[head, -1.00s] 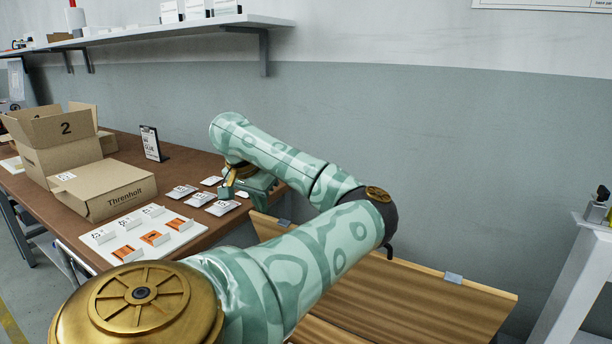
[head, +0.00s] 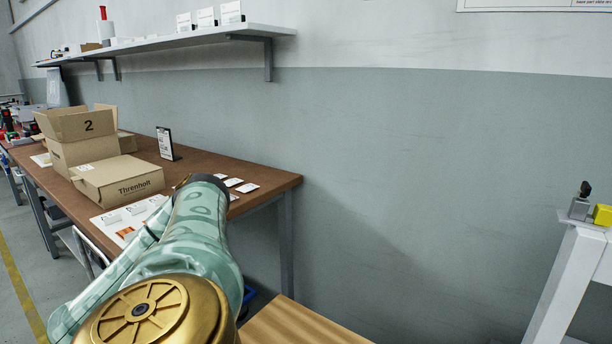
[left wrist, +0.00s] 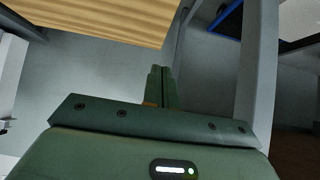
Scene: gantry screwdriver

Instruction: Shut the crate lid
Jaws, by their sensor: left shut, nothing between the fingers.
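The crate lid shows as a light striped wooden surface (head: 300,325) at the bottom edge of the head view, low and flat-looking. The crate body under it is not visible, so I cannot tell whether the lid is fully down. The left wrist view shows a striped wooden panel (left wrist: 105,18) at the top, probably the same lid. My left gripper (left wrist: 161,75) is shut and empty, its fingertips near the panel's edge and seemingly apart from it. In the head view my left arm hides that gripper. My right gripper is in neither view.
A brown workbench (head: 262,186) stands at the left with cardboard boxes (head: 118,180) and small packets. Its grey leg (head: 286,240) is near the lid. A white stand (head: 560,285) is at the right. The wall side between them looks clear.

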